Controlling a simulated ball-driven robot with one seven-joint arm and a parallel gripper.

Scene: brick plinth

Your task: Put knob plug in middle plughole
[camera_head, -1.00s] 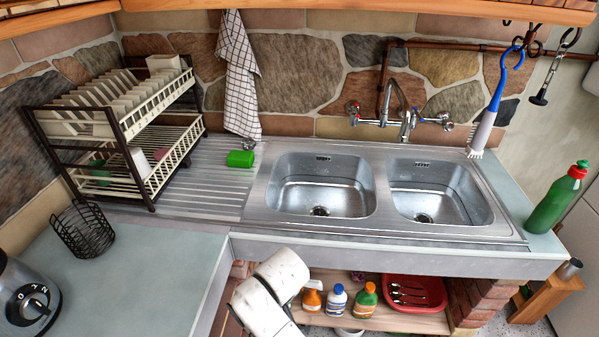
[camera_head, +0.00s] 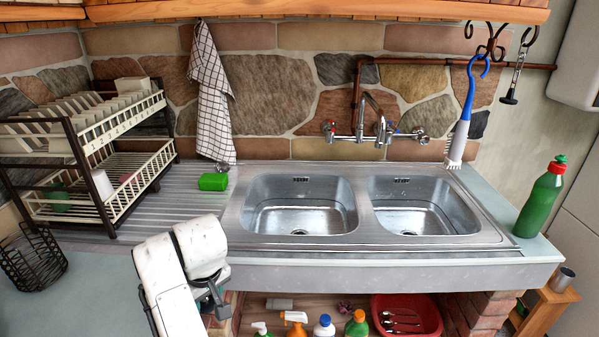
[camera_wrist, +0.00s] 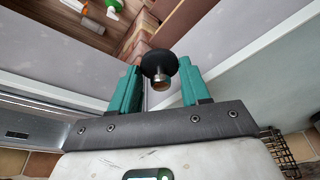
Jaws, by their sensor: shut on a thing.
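The knob plug (camera_wrist: 159,66), a black disc with a short metal piece, sits between the teal fingers of my gripper (camera_wrist: 158,84) in the wrist view. My gripper (camera_head: 215,298) is shut on it. In the head view my gripper is low, in front of the counter's front edge, left of the basins; the plug cannot be made out there. The steel sink has a left basin (camera_head: 262,214) and a right basin (camera_head: 445,214). A plughole shows in the left basin floor (camera_head: 298,232) and another in the right one (camera_head: 408,233). I see no third plughole.
A green sponge (camera_head: 213,182) lies on the drainboard by the left basin. A tap (camera_head: 381,128) stands behind the basins. A dish rack (camera_head: 110,150) is at left, a green bottle (camera_head: 541,200) at right. A brush (camera_head: 464,125) hangs at right. Bottles and a red tub (camera_head: 432,315) are below.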

